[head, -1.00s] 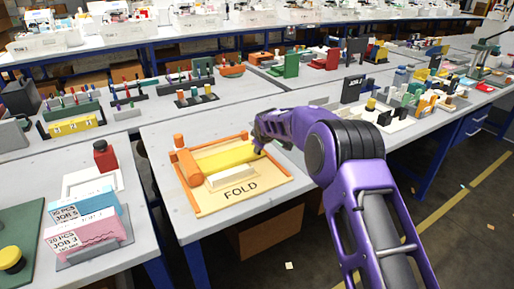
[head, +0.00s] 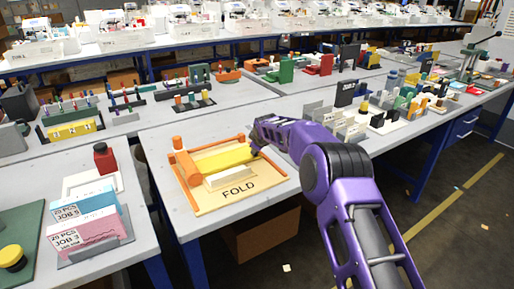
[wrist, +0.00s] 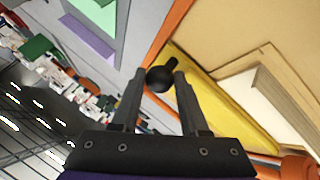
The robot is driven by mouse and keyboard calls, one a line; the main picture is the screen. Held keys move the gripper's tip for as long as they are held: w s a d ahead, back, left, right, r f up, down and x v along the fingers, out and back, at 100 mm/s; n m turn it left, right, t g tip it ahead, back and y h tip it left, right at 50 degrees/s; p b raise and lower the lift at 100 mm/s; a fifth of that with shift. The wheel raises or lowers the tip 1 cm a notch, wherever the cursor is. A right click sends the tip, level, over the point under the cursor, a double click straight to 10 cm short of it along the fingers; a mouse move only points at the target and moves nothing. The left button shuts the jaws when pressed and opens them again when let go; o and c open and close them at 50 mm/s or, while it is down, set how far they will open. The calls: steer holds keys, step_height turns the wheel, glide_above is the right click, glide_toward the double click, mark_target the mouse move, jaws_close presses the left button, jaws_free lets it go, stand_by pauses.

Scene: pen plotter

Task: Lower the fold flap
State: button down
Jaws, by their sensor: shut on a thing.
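The fold station is a cream board marked FOLD (head: 232,193) with an orange frame (head: 187,168) around its back. The yellow flap (head: 222,160) is hinged there and stands tilted up behind a pale block (head: 229,178). My gripper (head: 255,151) is at the flap's right end. In the wrist view the yellow flap (wrist: 225,110) runs along the right, and a dark round knob (wrist: 160,78) sits between the fingertips of my gripper (wrist: 158,84), which is shut on it. The pale block (wrist: 255,95) shows beyond the flap.
A red bottle (head: 104,158) and boxes marked JOB 5 (head: 82,207) and JOB 3 (head: 85,235) stand on the table to the left. Small upright holders (head: 350,125) are to the right of my arm.

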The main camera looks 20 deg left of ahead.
steer(key=shift+c, duration=2.1)
jaws_free()
steer(key=shift+s+d+f, duration=0.15)
steer(key=shift+d+f, duration=0.1)
steer(key=shift+f, duration=0.3)
steer(key=shift+s+d+f, duration=0.15)
steer(key=shift+d+f, duration=0.05)
steer(key=shift+f, duration=0.35)
steer(key=shift+s+r, duration=0.1)
steer(key=shift+r, duration=0.05)
steer(key=shift+s+r, duration=0.1)
steer(key=shift+r, duration=0.1)
steer(key=w+r+p+v, duration=0.1)
steer(key=v, duration=1.6)
steer(key=shift+s, duration=0.15)
steer(key=shift+a+r, duration=0.15)
steer(key=shift+r, duration=0.05)
